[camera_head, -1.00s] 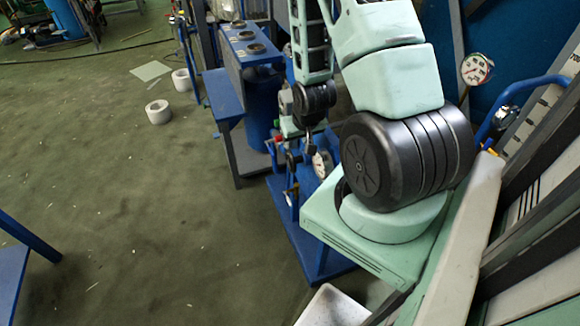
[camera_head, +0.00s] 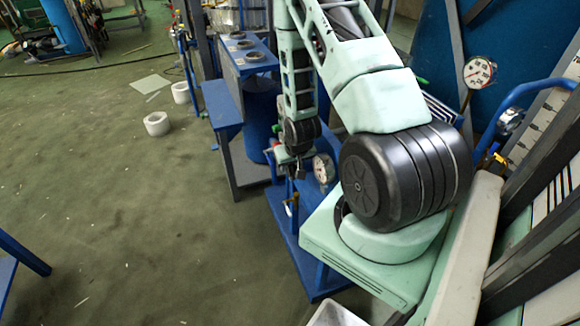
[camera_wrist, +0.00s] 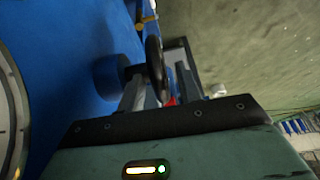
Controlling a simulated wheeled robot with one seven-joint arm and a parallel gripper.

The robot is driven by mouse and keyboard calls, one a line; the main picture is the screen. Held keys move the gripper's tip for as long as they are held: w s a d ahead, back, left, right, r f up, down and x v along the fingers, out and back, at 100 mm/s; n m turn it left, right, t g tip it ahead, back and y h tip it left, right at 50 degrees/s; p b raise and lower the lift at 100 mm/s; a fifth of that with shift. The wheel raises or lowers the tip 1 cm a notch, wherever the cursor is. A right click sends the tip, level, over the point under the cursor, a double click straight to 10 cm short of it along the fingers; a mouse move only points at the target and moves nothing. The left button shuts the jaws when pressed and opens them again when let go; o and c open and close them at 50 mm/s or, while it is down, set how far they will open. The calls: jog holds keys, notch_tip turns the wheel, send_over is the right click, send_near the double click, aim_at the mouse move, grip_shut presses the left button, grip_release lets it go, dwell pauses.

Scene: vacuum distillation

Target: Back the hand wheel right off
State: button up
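In the wrist view a dark hand wheel (camera_wrist: 155,70) shows nearly edge-on against a blue body. My gripper (camera_wrist: 160,82) has its two grey fingers apart, one on each side of the wheel. A gap with something red in it shows between the wheel and the right finger, so I see no firm hold. In the head view my gripper (camera_head: 299,172) hangs low at the blue stand, beside a white dial gauge (camera_head: 323,168). The wheel cannot be made out there.
A blue frame (camera_head: 308,268) surrounds the work spot. A second gauge (camera_head: 478,72) stands to the right. A blue bench with round openings (camera_head: 240,50) is behind. A large dial (camera_wrist: 12,115) is close at the wrist view's left.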

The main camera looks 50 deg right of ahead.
jog(key=shift+x, duration=0.9)
grip_shut()
jog(key=shift+r+g+p, duration=0.2)
jog(key=shift+g+p, duration=0.1)
jog(key=shift+p, duration=0.15)
